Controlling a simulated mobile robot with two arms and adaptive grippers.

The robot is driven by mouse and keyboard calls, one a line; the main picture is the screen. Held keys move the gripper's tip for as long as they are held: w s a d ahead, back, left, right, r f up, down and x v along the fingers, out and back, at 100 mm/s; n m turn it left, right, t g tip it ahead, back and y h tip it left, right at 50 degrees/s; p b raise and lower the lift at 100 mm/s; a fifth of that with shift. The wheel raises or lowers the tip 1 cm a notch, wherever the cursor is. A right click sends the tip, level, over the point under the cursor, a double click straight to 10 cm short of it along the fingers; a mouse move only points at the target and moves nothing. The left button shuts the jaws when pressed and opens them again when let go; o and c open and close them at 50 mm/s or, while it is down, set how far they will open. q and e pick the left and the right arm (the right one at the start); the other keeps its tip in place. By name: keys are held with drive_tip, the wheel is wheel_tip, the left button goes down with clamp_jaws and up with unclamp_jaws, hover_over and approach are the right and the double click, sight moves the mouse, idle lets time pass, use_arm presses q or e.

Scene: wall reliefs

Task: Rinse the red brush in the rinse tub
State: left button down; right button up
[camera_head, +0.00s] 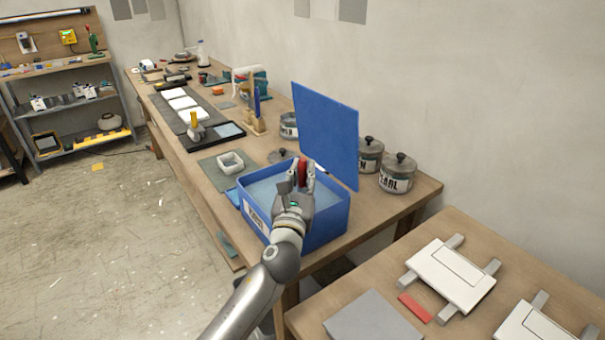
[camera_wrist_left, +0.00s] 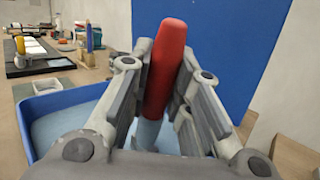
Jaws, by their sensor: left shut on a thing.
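My left gripper (camera_head: 296,181) is over the blue rinse tub (camera_head: 327,226) and is shut on the red brush (camera_head: 303,170). In the left wrist view the gripper's fingers (camera_wrist_left: 160,95) close around the red handle (camera_wrist_left: 166,62), which stands roughly upright between them. The lower end of the brush is hidden by the gripper, so I cannot tell how deep it reaches. The tub holds pale blue water, also seen in the wrist view (camera_wrist_left: 65,130). A blue panel (camera_head: 328,130) stands upright behind the tub. My right gripper is not in view.
Lidded jars, one marked PEARL (camera_head: 397,176), stand right of the panel. A small white square dish (camera_head: 231,163) sits left of the tub. A wooden holder (camera_head: 256,124) with a blue-handled tool stands behind. White plaques (camera_head: 450,274) lie on the near right table.

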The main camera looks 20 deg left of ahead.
use_arm(q)
drive_tip(key=w+a, duration=0.5)
drive_tip(key=a, duration=0.2)
drive_tip(key=shift+w, duration=0.3)
idle(0.3)
drive_tip(key=shift+s+d+p, duration=0.3)
drive_tip(key=shift+s+d, duration=0.65)
drive_tip(key=shift+d, duration=0.2)
drive_tip(key=shift+s+d+p, duration=0.35)
drive_tip(key=shift+s+d, duration=0.55)
drive_tip(key=shift+d, duration=0.3)
drive_tip(key=shift+s+d+p, duration=0.3)
drive_tip(key=shift+s+d, duration=0.65)
drive_tip(key=shift+d, duration=0.2)
